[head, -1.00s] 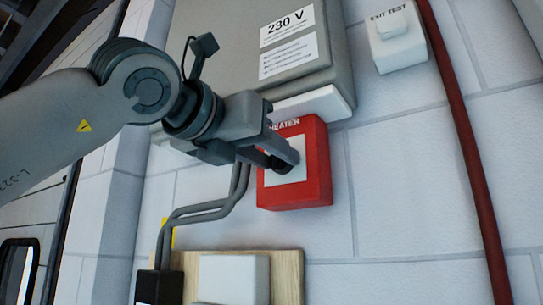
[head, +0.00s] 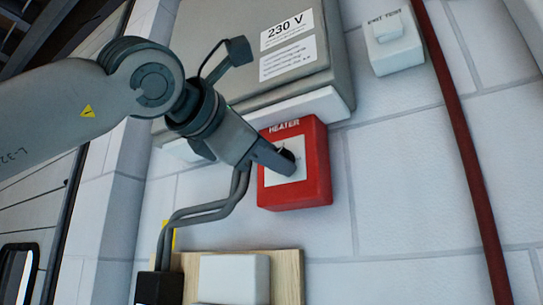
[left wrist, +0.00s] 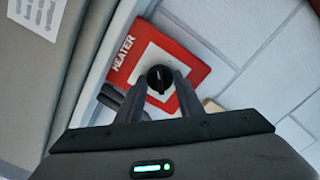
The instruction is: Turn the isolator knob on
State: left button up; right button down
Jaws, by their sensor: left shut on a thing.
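The isolator is a red box (head: 316,178) marked HEATER on the white block wall, with a pale square plate (head: 296,174) on its front. Its black knob (head: 288,157) sits on that plate, partly hidden by my gripper in the head view. My left gripper (head: 285,161) comes in from the left and is shut on the knob. In the left wrist view the round black knob (left wrist: 160,78) shows between the two fingertips, with a pale mark line on its face. My right gripper is not in view.
A grey cabinet (head: 240,60) labelled 230 V is just above the red box. An EXIT TEST switch (head: 393,48) and a dark red pipe (head: 450,105) are to the right. Grey cables (head: 205,213) run below my arm to a wooden board (head: 288,275).

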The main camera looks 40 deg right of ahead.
pick_arm(q)
jog(key=m+p, duration=0.1)
jog(key=m, duration=0.6)
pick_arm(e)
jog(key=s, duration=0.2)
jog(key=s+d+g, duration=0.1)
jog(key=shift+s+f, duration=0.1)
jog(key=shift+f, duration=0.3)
pick_arm(q)
jog(key=shift+m, duration=0.3)
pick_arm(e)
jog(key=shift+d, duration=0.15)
pick_arm(q)
jog(key=o, duration=1.1)
jog(key=shift+c, duration=0.2)
